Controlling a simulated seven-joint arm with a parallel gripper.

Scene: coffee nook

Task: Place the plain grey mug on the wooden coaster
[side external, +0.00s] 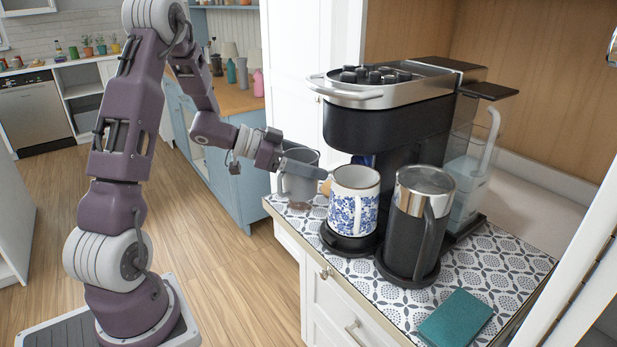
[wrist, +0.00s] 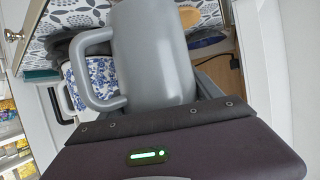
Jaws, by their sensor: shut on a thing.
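The plain grey mug (side external: 300,188) is in my gripper (side external: 304,168), which is shut on it at the back left end of the counter. The mug looks upright in the side view, its handle toward the left. In the wrist view the mug (wrist: 155,55) fills the middle, handle on the left; the fingertips are largely hidden. A tan, rounded piece that looks like the wooden coaster (wrist: 206,43) shows on the counter, partly hidden behind the mug. In the side view a brownish patch lies under the mug; I cannot tell whether mug and coaster touch.
A blue-and-white patterned mug (side external: 353,205) stands close right of the grey mug, on the black coffee machine (side external: 390,125). A dark lidded jug (side external: 417,225) stands in front. A teal booklet (side external: 456,319) lies near the front of the patterned counter (side external: 500,262).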

